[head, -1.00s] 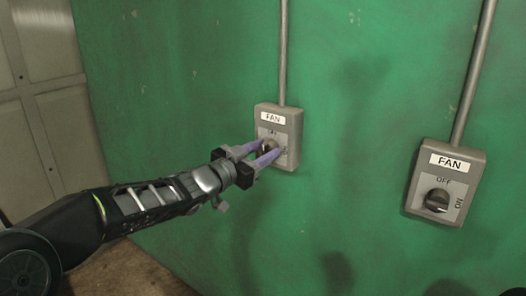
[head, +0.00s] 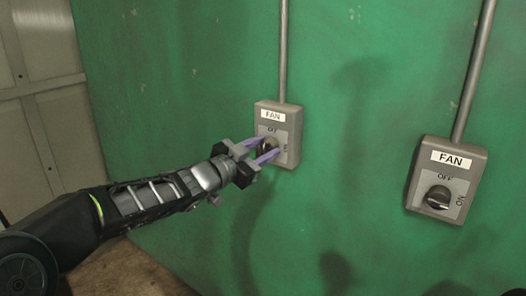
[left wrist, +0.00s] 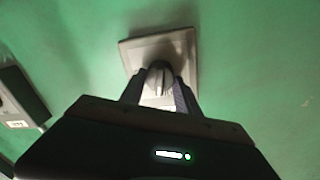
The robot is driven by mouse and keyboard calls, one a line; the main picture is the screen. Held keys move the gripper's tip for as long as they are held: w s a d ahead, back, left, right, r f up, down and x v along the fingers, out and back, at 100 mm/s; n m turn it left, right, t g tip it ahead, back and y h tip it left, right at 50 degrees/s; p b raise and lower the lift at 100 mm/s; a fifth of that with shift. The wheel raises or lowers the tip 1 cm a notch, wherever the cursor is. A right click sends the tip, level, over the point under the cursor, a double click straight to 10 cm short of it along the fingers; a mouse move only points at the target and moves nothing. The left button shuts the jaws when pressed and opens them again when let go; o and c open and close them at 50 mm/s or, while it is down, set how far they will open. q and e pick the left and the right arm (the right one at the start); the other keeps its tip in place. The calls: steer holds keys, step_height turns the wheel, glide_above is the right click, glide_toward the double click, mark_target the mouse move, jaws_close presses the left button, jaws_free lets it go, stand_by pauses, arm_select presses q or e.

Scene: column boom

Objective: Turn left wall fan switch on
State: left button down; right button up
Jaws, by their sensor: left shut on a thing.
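The left fan switch (head: 294,117) is a grey box with a white FAN label on the green wall, at the middle of the head view. My left gripper (head: 269,152) is shut on its round knob, with the purple fingers on either side. In the left wrist view the knob (left wrist: 158,75) sits between the two fingers (left wrist: 157,92) in front of the pale switch plate (left wrist: 133,52). The fingers partly hide the knob and its markings in the head view, so I cannot tell its exact setting. My right gripper is not in view.
A second FAN switch (head: 470,181) with a dark knob is on the wall to the right. Grey conduits (head: 283,50) run up from both switches. A pale panelled door or wall (head: 40,110) is at the left. The wall between the switches is clear.

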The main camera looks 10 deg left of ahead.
arm_select(q)
steer(key=m+b, duration=0.1)
steer(key=m, duration=0.2)
steer(key=shift+d+f, duration=0.1)
steer(key=shift+f, duration=0.05)
steer(key=m+b, duration=0.2)
steer(key=m, duration=0.2)
steer(key=shift+m+y, duration=0.3)
steer(key=shift+m, duration=0.1)
steer(key=m+b, duration=0.2)
steer(key=m, duration=0.2)
steer(key=shift+s+d+f, duration=0.1)
steer(key=shift+m+b, duration=0.65)
steer(key=shift+m, duration=0.95)
steer(key=shift+y, duration=0.3)
steer(key=c, duration=0.9)
jaws_free()
